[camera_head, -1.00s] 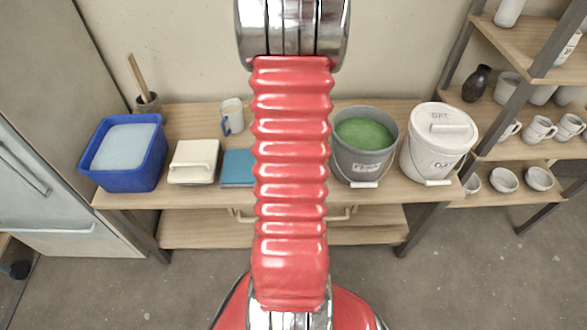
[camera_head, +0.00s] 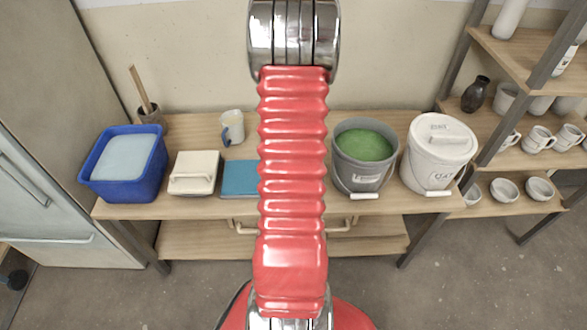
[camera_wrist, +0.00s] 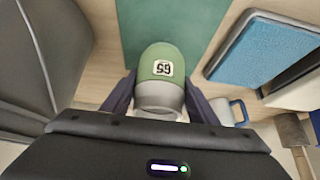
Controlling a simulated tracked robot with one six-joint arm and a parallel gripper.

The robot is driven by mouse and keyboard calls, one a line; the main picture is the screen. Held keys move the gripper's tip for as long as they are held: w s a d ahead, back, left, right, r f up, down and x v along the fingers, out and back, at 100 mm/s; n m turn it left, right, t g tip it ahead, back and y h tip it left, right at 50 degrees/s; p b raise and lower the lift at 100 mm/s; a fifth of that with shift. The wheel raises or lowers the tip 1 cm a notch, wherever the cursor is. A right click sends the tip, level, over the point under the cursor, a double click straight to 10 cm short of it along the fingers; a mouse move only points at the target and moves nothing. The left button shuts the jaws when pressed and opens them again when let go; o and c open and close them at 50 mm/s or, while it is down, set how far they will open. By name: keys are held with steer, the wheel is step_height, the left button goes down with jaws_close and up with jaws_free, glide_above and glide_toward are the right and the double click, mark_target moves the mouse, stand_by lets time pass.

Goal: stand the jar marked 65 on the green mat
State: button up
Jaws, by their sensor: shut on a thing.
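The jar marked 65 (camera_wrist: 160,66) shows in the wrist view, green on its upper part and grey below, with a black-on-white 65 label that reads upside down. My gripper (camera_wrist: 159,82) is shut on it, one dark finger on each side. The green mat (camera_wrist: 165,25) lies beyond the jar in the wrist view, and the jar overlaps its near edge in the picture. I cannot tell whether the jar touches the mat or hangs above it. In the head view my red arm hides the jar, mat and gripper.
A grey bucket of green glaze (camera_head: 357,176) stands right of my arm, with a white lidded bucket (camera_head: 436,150) beyond. Left are a blue pad (camera_head: 240,178), a cream lidded box (camera_head: 194,172), a blue-handled mug (camera_head: 232,125) and a blue tub (camera_head: 125,190).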

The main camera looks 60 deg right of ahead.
steer(key=shift+f, duration=2.05)
steer(key=o, duration=1.3)
steer(key=shift+f, duration=0.1)
steer(key=shift+v, duration=6.1)
